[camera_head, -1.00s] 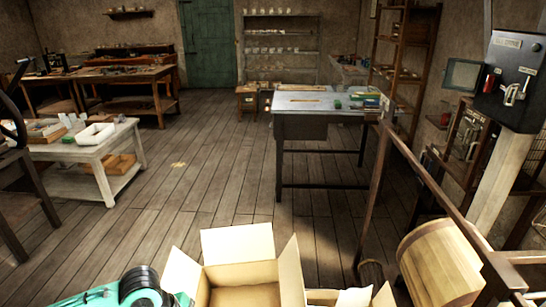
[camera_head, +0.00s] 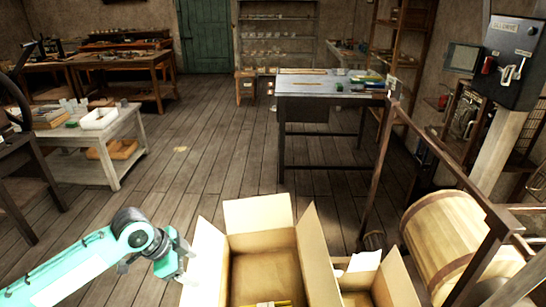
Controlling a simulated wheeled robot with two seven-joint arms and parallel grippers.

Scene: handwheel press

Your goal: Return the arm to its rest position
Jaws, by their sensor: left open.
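My left arm, teal and dark grey, comes in from the lower left. My left gripper (camera_head: 184,262) is at its end, open and empty, close to the left flap of the large open cardboard box (camera_head: 266,243). I cannot tell whether it touches the flap. My right gripper is not in view.
A smaller open box (camera_head: 366,280) stands to the right, beside a wooden barrel (camera_head: 452,240) and a rail (camera_head: 431,149). A dark worktable (camera_head: 330,95) is further back; a white table (camera_head: 95,160) is at left. The floor (camera_head: 205,165) between is clear.

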